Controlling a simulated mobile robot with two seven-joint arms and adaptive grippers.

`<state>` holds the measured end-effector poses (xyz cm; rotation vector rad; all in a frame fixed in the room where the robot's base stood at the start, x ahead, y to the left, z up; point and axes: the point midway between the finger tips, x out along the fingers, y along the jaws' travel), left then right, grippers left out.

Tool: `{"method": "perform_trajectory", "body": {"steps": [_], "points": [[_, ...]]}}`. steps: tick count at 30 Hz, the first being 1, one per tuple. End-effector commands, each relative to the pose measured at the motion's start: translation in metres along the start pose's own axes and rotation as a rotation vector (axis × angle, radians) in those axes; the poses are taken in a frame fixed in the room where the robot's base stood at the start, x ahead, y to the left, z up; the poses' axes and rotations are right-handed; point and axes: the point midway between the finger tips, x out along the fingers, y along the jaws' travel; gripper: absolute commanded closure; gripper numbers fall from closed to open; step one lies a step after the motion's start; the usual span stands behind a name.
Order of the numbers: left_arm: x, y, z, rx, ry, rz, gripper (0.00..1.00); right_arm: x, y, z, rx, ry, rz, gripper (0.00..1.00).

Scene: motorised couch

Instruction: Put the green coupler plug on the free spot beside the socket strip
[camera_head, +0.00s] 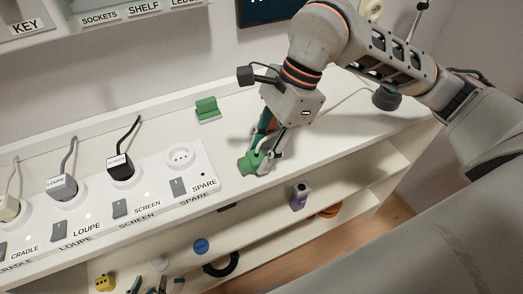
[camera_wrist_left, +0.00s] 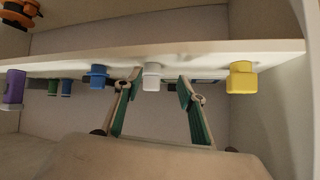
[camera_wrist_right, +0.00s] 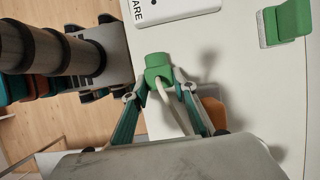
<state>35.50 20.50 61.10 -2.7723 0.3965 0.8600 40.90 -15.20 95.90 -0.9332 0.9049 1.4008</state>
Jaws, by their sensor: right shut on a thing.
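The green coupler plug (camera_head: 250,162) is between the fingers of my right gripper (camera_head: 262,155), just right of the socket strip's (camera_head: 212,185) SPARE end and near the board's front edge. In the right wrist view the plug (camera_wrist_right: 158,68) sits at the shut fingertips (camera_wrist_right: 160,88), with a pale cord running back between the fingers. I cannot tell whether it touches the board. My left gripper (camera_wrist_left: 158,84) is open in front of the lower shelf, with a white piece (camera_wrist_left: 152,77) standing beyond its fingertips; its tips show at the head view's bottom edge (camera_head: 148,286).
A green stand (camera_head: 207,110) is behind the strip. Three plugs fill the strip's left sockets; the SPARE socket (camera_head: 180,155) is empty. Lower shelves hold a purple bottle (camera_head: 299,196), a blue piece (camera_head: 201,246) and a yellow piece (camera_head: 105,283). An orange thing (camera_wrist_right: 212,112) is behind my right finger.

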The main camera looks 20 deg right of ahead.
Motion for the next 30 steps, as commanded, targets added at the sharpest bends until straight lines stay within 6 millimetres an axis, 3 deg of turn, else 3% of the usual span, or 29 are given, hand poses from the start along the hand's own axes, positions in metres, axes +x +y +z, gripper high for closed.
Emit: {"method": "perform_trajectory", "body": {"steps": [3, 4, 6, 20, 30], "points": [[0.001, 0.0, 0.003, 0.001, -0.002, 0.0, 0.6, 0.004, 0.0, -0.002, 0.0, 0.0, 0.001, 0.94], [0.001, 0.0, 0.003, 0.002, -0.002, 0.0, 0.6, 0.004, 0.0, -0.002, 0.0, 0.0, 0.001, 0.7], [0.001, 0.0, 0.002, 0.002, -0.002, -0.001, 0.6, 0.003, 0.0, -0.001, 0.0, 0.0, 0.0, 0.56], [0.0, -0.002, -0.003, 0.001, 0.005, -0.002, 0.6, -0.006, -0.001, 0.001, 0.0, 0.0, -0.003, 0.56], [-0.001, -0.001, -0.005, -0.003, 0.005, 0.0, 0.6, -0.072, -0.002, 0.0, 0.001, 0.001, -0.008, 0.56]]}}
